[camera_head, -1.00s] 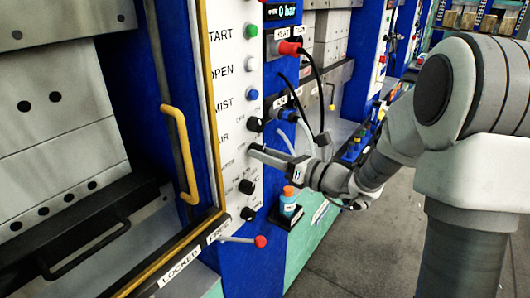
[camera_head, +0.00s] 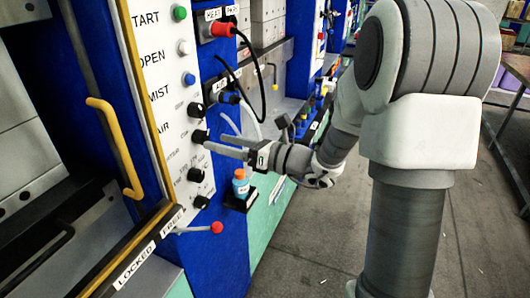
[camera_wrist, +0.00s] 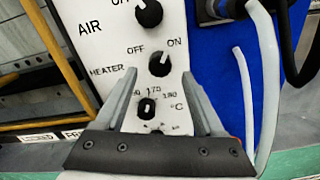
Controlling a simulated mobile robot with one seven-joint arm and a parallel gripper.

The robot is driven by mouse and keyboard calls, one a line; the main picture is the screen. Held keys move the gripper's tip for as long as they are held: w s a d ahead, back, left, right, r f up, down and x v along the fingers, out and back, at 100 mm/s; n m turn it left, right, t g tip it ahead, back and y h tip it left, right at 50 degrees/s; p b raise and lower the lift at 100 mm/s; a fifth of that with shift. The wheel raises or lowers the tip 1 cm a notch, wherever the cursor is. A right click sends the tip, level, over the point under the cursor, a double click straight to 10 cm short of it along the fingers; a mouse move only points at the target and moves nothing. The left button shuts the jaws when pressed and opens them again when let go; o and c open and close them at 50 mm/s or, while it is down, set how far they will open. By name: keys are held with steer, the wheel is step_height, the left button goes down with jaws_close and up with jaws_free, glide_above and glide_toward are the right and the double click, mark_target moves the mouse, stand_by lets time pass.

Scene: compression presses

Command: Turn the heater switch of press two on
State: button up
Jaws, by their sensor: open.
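The heater switch is a black knob (camera_wrist: 160,64) on the white panel (camera_wrist: 85,15), labelled HEATER, with OFF to its upper left and ON to its upper right. Its white mark appears to tilt up and right, towards ON. In the head view, the knob (camera_head: 200,136) sits just left of my fingertips. My gripper (camera_wrist: 158,77) is open and empty, its fingertips just below the heater knob in the wrist view, apart from each other. In the head view my gripper (camera_head: 214,142) reaches to the panel from the right. I cannot tell whether it touches the knob.
The air knob (camera_wrist: 149,12) is above and the temperature knob (camera_wrist: 147,108) lies below, between my fingers in the wrist view. Hoses (camera_wrist: 264,80) hang at the right. A blue bottle (camera_head: 241,183) stands on a black shelf below my gripper. A red-tipped lever (camera_head: 216,228) sticks out lower down.

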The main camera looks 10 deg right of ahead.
steer(key=v, duration=1.3)
steer(key=shift+s+d, duration=0.2)
